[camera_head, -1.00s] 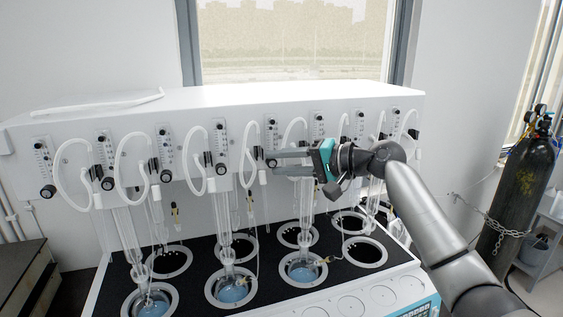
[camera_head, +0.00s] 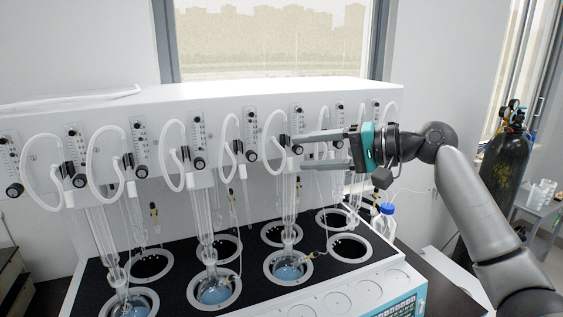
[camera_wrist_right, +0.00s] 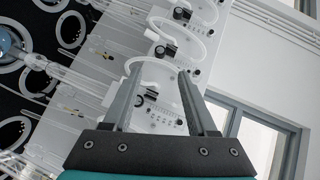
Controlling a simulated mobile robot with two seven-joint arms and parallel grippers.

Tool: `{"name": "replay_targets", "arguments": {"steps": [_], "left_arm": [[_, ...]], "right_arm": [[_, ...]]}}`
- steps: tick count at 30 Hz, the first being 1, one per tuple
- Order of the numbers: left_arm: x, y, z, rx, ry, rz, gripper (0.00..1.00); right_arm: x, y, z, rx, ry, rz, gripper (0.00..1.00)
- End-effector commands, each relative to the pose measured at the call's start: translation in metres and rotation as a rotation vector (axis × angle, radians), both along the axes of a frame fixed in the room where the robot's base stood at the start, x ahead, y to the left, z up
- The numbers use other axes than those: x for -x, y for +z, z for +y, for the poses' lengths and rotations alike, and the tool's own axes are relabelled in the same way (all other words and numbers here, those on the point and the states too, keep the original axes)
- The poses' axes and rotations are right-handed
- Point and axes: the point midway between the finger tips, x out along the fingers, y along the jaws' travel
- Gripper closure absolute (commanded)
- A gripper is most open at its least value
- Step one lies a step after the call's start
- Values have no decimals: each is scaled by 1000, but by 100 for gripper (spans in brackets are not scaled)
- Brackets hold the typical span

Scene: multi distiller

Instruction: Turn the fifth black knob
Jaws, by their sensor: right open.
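Black knobs sit in a row under flow-meter plates along the white cabinet front. Counted from the left in the head view, the fifth black knob (camera_head: 251,156) is bare, left of my right gripper (camera_head: 299,152). The right gripper is open and empty. Its fingers point left, and their tips appear above and below the sixth knob (camera_head: 298,149). I cannot tell the depth gap there. In the right wrist view the open fingers (camera_wrist_right: 160,69) face the panel, with a black knob (camera_wrist_right: 160,51) just beyond the tips. My left gripper is not in view.
White looped hoses (camera_head: 276,135) hang beside the knobs. Glass tubes and flasks with blue liquid (camera_head: 215,292) stand in the black-topped heating base below. A blue-capped bottle (camera_head: 387,222) is under my right arm. A black gas cylinder (camera_head: 505,180) stands at right.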

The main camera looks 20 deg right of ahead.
Motion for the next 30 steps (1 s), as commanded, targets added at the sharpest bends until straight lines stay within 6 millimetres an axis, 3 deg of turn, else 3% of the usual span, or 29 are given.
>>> {"name": "replay_targets", "arguments": {"steps": [3,9,26,30], "left_arm": [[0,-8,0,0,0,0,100],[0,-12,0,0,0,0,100],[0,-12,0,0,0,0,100],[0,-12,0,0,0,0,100]], "right_arm": [[15,3,-16,4,-2,0,42],[29,8,-29,0,0,1,42],[31,10,-31,0,0,0,42],[30,-11,-24,39,8,17,42]]}}
